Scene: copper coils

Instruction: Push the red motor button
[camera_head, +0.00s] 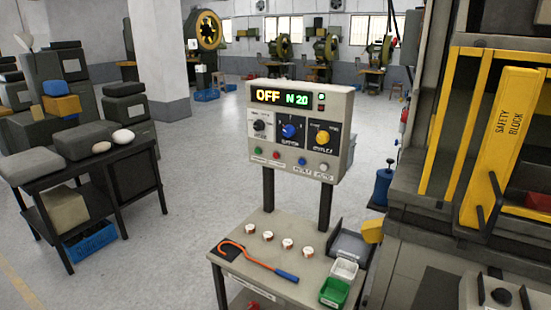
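A grey control panel (337,120) stands on dark posts in the middle of the view. Its display (283,97) reads "OFF" and "N 20". A row of round buttons runs along its lower part: a green one (258,150) at the left, then a red one (277,154), a blue one (302,161) and a white one (323,167). The labels by the buttons are too small to read surely. Three knobs sit above them. Neither of my grippers shows, and nothing covers the red button.
A large press with a yellow safety block (503,140) stands at the right. A dark table (80,159) is at the left.

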